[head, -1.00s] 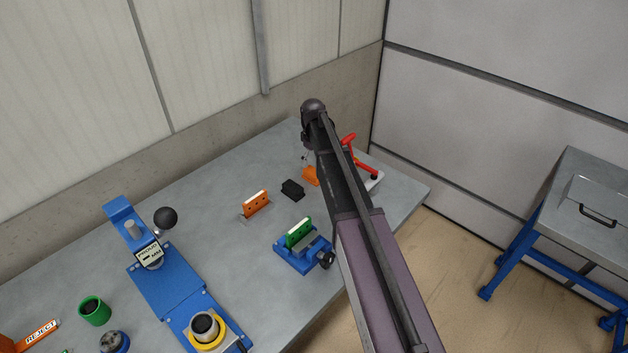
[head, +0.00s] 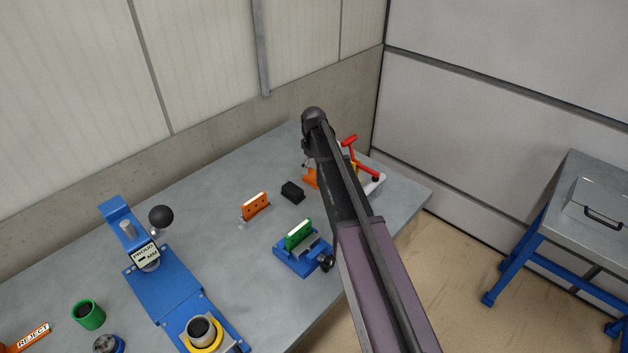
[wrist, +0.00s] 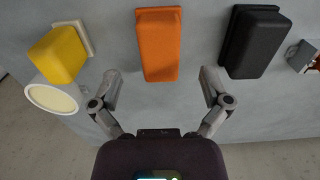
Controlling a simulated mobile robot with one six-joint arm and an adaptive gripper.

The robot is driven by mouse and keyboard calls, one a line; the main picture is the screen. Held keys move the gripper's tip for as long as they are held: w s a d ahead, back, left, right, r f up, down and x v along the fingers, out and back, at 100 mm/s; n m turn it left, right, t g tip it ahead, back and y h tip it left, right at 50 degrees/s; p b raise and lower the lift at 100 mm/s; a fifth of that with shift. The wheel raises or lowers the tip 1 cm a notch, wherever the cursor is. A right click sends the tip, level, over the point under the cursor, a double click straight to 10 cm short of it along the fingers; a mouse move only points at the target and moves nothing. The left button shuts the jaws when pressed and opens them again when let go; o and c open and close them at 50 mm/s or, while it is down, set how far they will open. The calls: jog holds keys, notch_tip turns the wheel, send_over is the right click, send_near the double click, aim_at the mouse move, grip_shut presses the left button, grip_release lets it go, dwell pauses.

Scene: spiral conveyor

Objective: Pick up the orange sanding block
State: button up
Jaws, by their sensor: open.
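The orange sanding block (wrist: 159,45) lies on the grey bench in the wrist view, at the top centre. My gripper (wrist: 161,86) is open and empty, its fingers apart to the left and right of the block's near end in the picture. I see no contact between fingers and block. In the head view the orange block (head: 310,179) shows only in part, beside my arm, which covers the rest. A black block (wrist: 257,42) lies to its right and a yellow block (wrist: 60,55) to its left in the wrist view.
An upright orange plate (head: 255,206) and a blue fixture with a green plate (head: 299,235) stand on the bench (head: 215,270). A red-handled clamp (head: 350,142) is behind my arm. A blue press (head: 165,280) stands at left; the wall is close behind.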

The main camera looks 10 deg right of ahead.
aim_at(313, 173)
jog(key=shift+f+b, duration=1.8)
jog(key=shift+f, duration=0.3)
jog(key=c, duration=1.3)
